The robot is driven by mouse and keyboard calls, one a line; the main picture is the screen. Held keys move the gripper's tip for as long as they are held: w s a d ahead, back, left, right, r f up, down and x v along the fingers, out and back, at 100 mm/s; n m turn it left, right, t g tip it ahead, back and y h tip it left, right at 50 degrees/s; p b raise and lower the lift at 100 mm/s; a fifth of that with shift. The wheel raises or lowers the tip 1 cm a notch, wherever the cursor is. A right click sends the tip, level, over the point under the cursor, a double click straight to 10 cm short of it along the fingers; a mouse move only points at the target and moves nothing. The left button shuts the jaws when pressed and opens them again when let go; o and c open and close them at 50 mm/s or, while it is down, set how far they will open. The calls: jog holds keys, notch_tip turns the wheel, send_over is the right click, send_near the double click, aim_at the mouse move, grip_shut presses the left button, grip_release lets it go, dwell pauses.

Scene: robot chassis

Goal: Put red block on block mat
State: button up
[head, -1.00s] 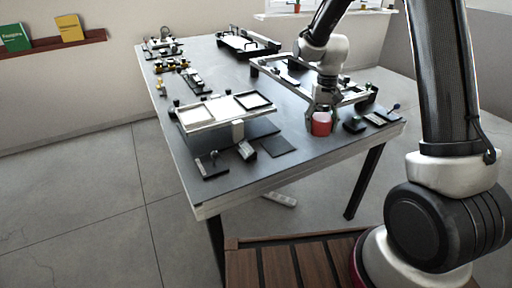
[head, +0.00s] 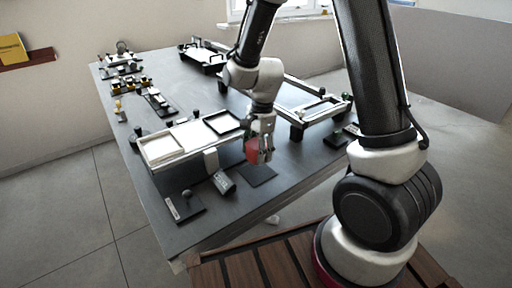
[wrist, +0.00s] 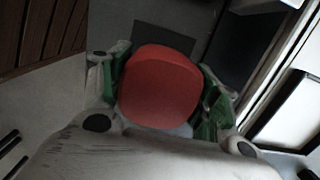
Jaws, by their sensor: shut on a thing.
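My gripper (head: 261,153) is shut on the red block (head: 253,149), with a finger on either side of it. In the wrist view the red block (wrist: 158,86) fills the space between the green-padded fingers of my gripper (wrist: 160,98). The block mat looks to be the dark flat square (head: 257,175) near the table's front edge. The held block appears just behind the mat in the head view; its exact height is hard to tell. In the wrist view the dark mat (wrist: 165,38) shows partly, beyond the block, which hides some of it.
A small dark cylinder-like item (head: 224,183) and a dark plate with a knob (head: 184,207) lie front left. A metal frame (head: 318,108) stands at right. The table (head: 220,222) is bare along its front edge.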

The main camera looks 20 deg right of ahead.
aim_at(257, 172)
jog(key=shift+f, duration=2.75)
jog(key=shift+f, duration=0.15)
jog(key=o, duration=1.8)
jog(key=shift+o, duration=0.2)
jog(key=r, duration=0.4)
jog(key=d+r, duration=0.1)
jog(key=r, duration=0.7)
jog(key=shift+w+d+r, duration=0.15)
jog(key=shift+w+d, duration=0.05)
jog(key=shift+d, duration=0.05)
jog(key=s+d+r+n+t, duration=0.2)
jog(key=s+d+r+n, duration=0.4)
jog(key=s+r, duration=0.3)
jog(key=s+d+r+n+t+h, duration=0.1)
jog(key=s+d+r+n+t, duration=0.1)
jog(key=s+d+r+n, duration=0.5)
jog(key=s+r+n, duration=0.1)
jog(key=s+r, duration=0.1)
jog(key=s, duration=0.1)
jog(key=shift+s+d+t, duration=0.2)
jog(key=shift+s+t, duration=0.05)
jog(key=shift+t, duration=0.05)
